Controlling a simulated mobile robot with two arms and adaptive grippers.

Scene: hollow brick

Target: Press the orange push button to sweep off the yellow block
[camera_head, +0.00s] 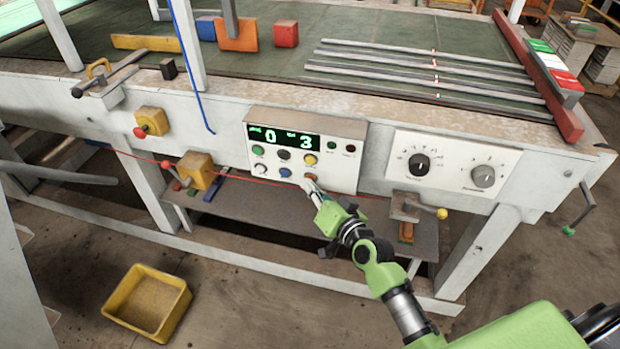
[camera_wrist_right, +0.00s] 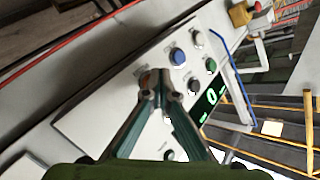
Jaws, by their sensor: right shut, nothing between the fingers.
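The control panel (camera_head: 346,129) is on the front of the table and its display reads 0 and 3. The orange push button (camera_head: 311,177) is at the lower right of its buttons. My right gripper (camera_head: 308,184) is shut and empty, with its tips at the orange button; I cannot tell whether they press it. In the right wrist view the fingertips (camera_wrist_right: 157,86) meet over the panel (camera_wrist_right: 88,115) and largely hide the button. A long yellow block (camera_head: 145,42) lies on the green table top at the left. My left gripper is not in view.
Blue (camera_head: 206,29) and red (camera_head: 286,34) blocks and an orange piece (camera_head: 238,40) stand on the table top. Several grey bars (camera_head: 410,66) lie at the right. A yellow bin (camera_head: 148,302) sits on the floor. A dial panel (camera_head: 450,168) is right of the buttons.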

